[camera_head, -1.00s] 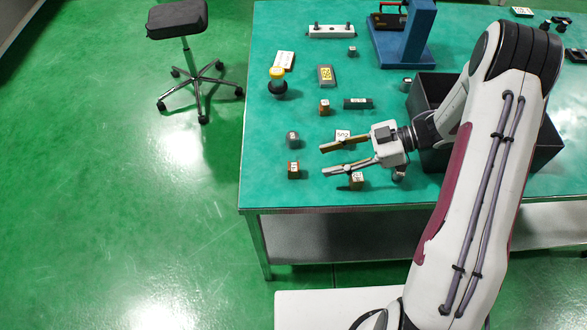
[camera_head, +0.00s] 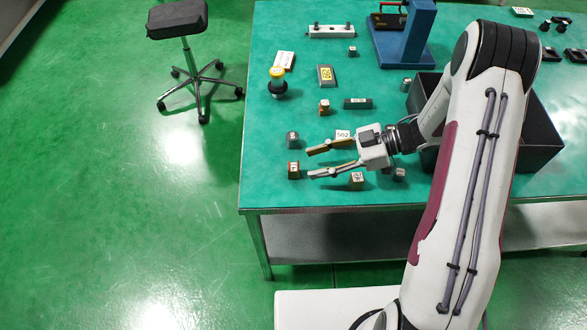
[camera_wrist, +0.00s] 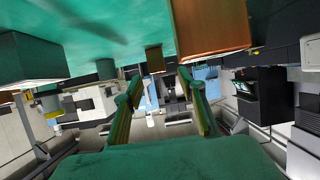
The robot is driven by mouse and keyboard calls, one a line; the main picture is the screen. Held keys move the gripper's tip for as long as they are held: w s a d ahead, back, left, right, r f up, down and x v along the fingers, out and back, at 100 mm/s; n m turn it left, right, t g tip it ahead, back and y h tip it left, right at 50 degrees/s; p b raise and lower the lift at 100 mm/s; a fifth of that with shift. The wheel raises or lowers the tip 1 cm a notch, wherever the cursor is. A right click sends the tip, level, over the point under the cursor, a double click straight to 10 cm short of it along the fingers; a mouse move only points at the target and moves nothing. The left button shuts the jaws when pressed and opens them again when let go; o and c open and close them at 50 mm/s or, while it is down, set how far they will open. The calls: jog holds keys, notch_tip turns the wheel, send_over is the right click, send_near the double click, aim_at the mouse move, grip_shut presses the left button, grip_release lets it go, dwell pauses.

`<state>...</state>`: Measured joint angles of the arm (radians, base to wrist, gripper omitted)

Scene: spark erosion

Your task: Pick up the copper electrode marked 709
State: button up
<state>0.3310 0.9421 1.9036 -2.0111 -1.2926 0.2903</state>
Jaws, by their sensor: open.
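Three copper-coloured blocks show in the head view: one at the left (camera_head: 293,170), one at the front (camera_head: 356,181) and one farther back (camera_head: 324,107). Their labels are too small to read, so I cannot tell which is marked 709. My gripper (camera_head: 309,162) is open and empty, low over the table and pointing left. Its fingertips are close to the left copper block, on its right side. In the wrist view, a large copper block (camera_wrist: 210,25) is at the top right, and a smaller one (camera_wrist: 155,59) lies beyond my open fingers (camera_wrist: 160,88).
Grey blocks stand behind the left copper block (camera_head: 292,139) and near my wrist (camera_head: 399,174). A tile marked 502 (camera_head: 343,135) lies just behind my gripper. A dark bin (camera_head: 540,145) is at the right. The table's left front corner (camera_head: 245,205) is clear.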

aim_at(294, 170)
jog(key=shift+w+x, duration=0.1)
jog(key=shift+x, duration=0.95)
jog(key=shift+w+x, duration=0.15)
jog(key=shift+x, duration=0.9)
grip_shut()
